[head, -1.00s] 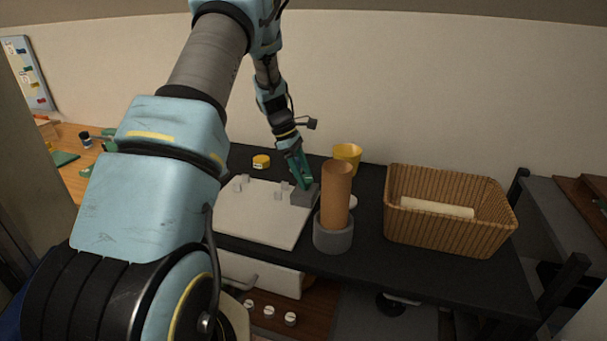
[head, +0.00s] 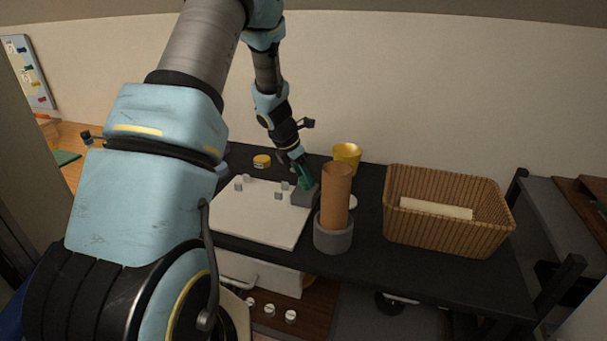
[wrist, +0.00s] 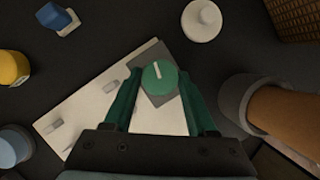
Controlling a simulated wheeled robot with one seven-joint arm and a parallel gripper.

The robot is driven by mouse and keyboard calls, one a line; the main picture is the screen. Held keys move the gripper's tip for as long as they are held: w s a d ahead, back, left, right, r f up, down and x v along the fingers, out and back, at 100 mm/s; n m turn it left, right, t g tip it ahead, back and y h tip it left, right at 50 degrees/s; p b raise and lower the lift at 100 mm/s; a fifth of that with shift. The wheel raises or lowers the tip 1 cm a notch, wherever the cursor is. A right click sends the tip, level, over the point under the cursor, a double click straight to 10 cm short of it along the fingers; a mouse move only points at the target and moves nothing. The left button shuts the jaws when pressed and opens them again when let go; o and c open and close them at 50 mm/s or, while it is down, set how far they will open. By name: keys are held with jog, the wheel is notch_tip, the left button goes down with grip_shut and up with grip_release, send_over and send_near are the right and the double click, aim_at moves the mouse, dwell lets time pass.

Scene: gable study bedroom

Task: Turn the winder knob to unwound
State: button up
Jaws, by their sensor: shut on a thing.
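The winder knob (wrist: 159,77) is a round green dial with a white pointer line. In the wrist view it sits on a grey block (wrist: 147,57) at the corner of a white board (wrist: 98,98). The line points up and slightly left. My gripper (wrist: 160,85) has its two green fingers on either side of the knob, shut on it. In the head view my gripper (head: 304,181) reaches down to the grey block (head: 305,196) at the right of the white board (head: 258,222); the knob is hidden there by the fingers.
A brown cylinder (head: 336,188) in a grey round holder (head: 332,237) stands close to the right. A yellow cup (head: 347,153) is behind it. A wicker basket (head: 440,236) stands farther right. A small yellow jar (head: 262,161) is behind the board.

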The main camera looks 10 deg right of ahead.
jog(key=shift+d+n+t+y+p, duration=0.1)
jog(key=shift+n+t+y+p, duration=0.35)
jog(key=shift+n, duration=0.95)
jog(key=o, duration=1.4)
jog(key=shift+c, duration=0.2)
jog(key=v, duration=1)
jog(key=shift+s+r, duration=0.2)
jog(key=shift+r, duration=0.15)
